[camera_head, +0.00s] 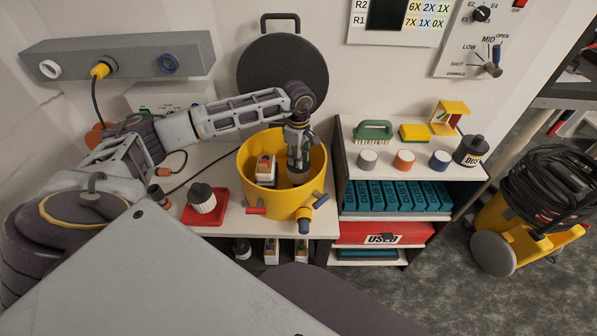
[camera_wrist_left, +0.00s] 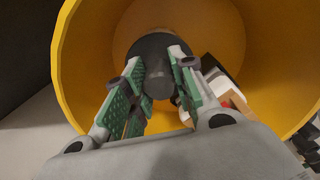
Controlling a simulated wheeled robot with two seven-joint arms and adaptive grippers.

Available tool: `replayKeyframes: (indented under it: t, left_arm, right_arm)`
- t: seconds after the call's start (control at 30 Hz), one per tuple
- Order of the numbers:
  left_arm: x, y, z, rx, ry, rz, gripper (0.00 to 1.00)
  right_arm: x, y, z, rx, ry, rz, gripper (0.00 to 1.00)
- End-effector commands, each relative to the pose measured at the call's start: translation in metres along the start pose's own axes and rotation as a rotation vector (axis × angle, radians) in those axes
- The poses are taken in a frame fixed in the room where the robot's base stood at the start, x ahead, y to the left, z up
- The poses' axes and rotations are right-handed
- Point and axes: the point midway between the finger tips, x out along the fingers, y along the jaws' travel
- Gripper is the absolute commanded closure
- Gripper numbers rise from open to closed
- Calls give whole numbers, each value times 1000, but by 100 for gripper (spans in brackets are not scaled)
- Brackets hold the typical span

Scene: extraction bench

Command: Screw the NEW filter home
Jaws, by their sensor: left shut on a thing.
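My left gripper (camera_head: 298,160) reaches down into the open yellow drum (camera_head: 308,205). In the left wrist view, its green-padded fingers (camera_wrist_left: 155,80) are shut on a dark round-topped part (camera_wrist_left: 150,48) in the drum. I take this for the filter; its lower body is hidden and I cannot tell how it is seated. A white pleated filter with a black cap (camera_head: 203,196) stands on a red tray (camera_head: 190,214), left of the drum. I cannot tell from its look whether that one is new or used. My right gripper is not in view.
A white box with red and dark parts (camera_head: 265,172) sits in the drum beside my gripper. The round dark lid (camera_head: 283,75) leans at the wall. A shelf (camera_head: 410,172) with grey, orange and blue caps stands right. A yellow vacuum (camera_head: 510,215) is on the floor.

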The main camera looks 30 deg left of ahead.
Motion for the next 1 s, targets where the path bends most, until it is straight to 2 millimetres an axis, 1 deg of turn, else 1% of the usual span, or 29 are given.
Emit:
replayKeyframes:
  t: [0.17, 0.33, 0.43, 0.5, 0.6, 0.67, 0.83, 0.87, 1.0]
  left_arm:
    - [1, 1, 0, 102, 1, 3, 100]
    - [1, 1, 0, 200, 1, 3, 100]
    - [1, 1, 0, 255, 1, 3, 100]
    - [0, 1, 0, 284, 1, 2, 100]
    - [0, 0, 0, 306, 0, 2, 100]
    - [0, 0, 0, 309, 0, 2, 100]
    - [0, 0, 0, 308, 0, 2, 100]
    - [0, 0, 0, 307, 0, 2, 70]
    - [0, 0, 0, 307, 0, 1, 52]
  right_arm:
    - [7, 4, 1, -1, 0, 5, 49]
    - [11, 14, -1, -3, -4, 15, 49]
    - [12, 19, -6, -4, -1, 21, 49]
    - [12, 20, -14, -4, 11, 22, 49]
    - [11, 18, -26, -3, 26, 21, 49]
    - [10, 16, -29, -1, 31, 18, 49]
    - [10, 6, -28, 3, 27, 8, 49]
    - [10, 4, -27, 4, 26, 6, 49]
    - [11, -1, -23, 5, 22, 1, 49]
